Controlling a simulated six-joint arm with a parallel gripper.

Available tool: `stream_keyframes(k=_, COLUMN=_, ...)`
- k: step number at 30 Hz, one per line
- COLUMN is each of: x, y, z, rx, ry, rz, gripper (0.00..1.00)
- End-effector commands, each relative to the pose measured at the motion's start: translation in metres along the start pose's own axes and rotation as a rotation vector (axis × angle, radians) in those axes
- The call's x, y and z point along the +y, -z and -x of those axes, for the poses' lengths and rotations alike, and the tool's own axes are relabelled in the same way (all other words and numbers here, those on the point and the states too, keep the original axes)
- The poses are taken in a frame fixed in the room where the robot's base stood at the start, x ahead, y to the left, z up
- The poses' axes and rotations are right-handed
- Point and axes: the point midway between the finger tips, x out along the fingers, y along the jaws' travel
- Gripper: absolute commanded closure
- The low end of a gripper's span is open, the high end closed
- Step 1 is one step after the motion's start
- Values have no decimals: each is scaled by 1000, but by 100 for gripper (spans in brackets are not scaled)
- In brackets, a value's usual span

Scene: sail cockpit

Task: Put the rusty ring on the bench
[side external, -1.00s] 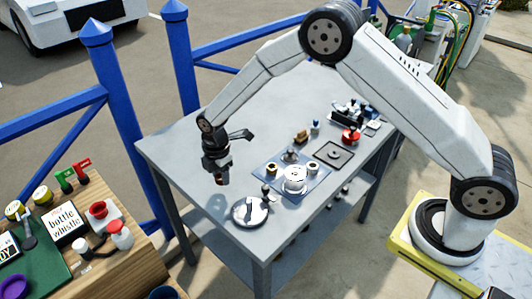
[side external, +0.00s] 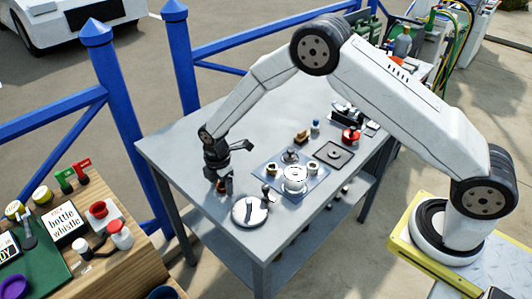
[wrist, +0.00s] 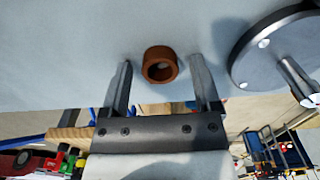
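The rusty ring (wrist: 160,66) is a short brown-orange tube. In the wrist view it lies between my open fingers, with a gap on each side, and appears to rest on the grey bench (wrist: 60,60). In the side view the ring (side external: 222,187) shows as a small reddish patch under my gripper (side external: 220,186), partly hidden by the fingers. My gripper points down, close above the bench (side external: 190,135), near its left front part.
A round metal disc (side external: 250,212) lies just right of my gripper. A blue tray (side external: 313,183) with small parts, a dark square plate (side external: 333,153) and a red part (side external: 350,135) stand farther right. The bench's back left is clear. A blue railing (side external: 105,100) runs behind.

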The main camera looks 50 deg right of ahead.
Motion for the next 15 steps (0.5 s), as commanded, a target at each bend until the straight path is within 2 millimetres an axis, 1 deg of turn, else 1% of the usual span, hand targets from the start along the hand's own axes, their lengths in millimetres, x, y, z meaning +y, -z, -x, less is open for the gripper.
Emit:
stream_keyframes(k=9, x=0, y=0, z=2, rx=0, ry=-1, rz=0, gripper=20)
stream_keyframes(k=15, x=1, y=0, z=13, rx=1, ry=-3, rz=0, gripper=20)
